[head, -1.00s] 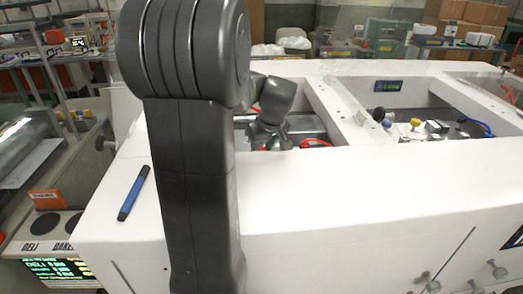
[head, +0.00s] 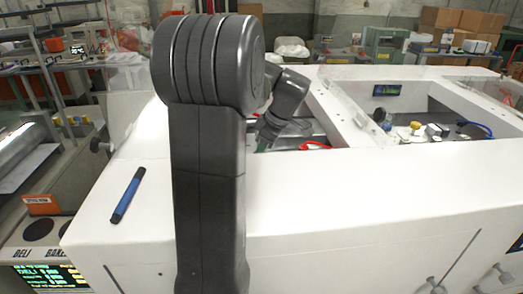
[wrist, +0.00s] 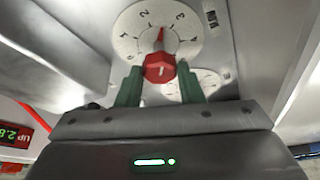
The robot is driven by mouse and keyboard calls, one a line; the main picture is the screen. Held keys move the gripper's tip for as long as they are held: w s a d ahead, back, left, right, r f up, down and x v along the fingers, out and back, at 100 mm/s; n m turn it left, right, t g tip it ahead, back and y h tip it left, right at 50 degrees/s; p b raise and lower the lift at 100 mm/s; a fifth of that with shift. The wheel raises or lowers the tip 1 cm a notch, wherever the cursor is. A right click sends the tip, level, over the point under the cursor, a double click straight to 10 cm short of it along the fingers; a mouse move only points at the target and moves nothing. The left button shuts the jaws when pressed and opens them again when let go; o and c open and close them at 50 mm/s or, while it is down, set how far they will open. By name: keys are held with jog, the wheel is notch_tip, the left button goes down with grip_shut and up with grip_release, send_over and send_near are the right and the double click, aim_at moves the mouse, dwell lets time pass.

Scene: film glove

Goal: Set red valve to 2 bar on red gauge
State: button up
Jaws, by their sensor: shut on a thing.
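In the wrist view, my gripper (wrist: 159,70) has its two green fingers on either side of a red valve knob (wrist: 160,67), shut on it. Just beyond the knob is a round white dial (wrist: 135,28) numbered 0 to 4. A thin red needle on it points up between 2 and 3. A second pale dial (wrist: 207,80) is partly hidden behind the right finger. In the head view, my arm reaches into the left bay, and its end and the knob are hidden.
A red-framed display (wrist: 12,134) with green digits is cut off at the wrist view's left edge. In the head view, a white bench (head: 330,205) has walled bays behind its front. A blue pen (head: 128,195) lies on it. Small fittings (head: 415,126) stand in the right bay.

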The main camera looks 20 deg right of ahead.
dwell(0.3)
jog(key=o, duration=1)
jog(key=shift+c, duration=0.2)
jog(key=shift+d+r, duration=0.1)
jog(key=v, duration=1.3)
jog(key=shift+r+b, duration=0.3)
jog(key=shift+b, duration=0.1)
jog(key=x, duration=1.3)
jog(key=shift+f+p, duration=0.4)
